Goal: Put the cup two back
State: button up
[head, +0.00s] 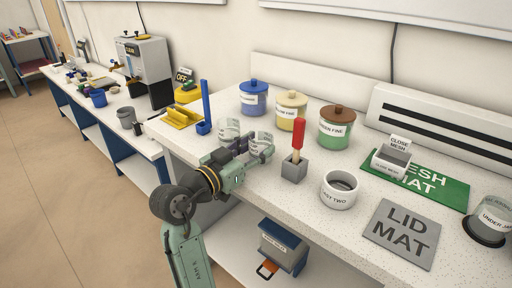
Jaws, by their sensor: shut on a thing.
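My gripper (264,149) is at the left part of the speckled white counter, shut on a pale cup (261,138) with a white label. The fingers hide part of the cup, and its label is too small to read. I cannot tell whether the cup touches the counter. A similar pale labelled cup (229,127) stands just to its left, partly behind my arm. A white round holder (339,191), its label ending in "TWO", sits to the right near the front edge, with a dark, empty-looking inside.
A grey block (294,169) with a red-handled tool stands between my gripper and the white holder. Blue, yellow and green jars (336,128) line the back. Right are a grey lid mat (402,234), a green mesh mat (440,190) and a glass jar (492,213).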

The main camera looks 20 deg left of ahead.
jog(key=o, duration=1.2)
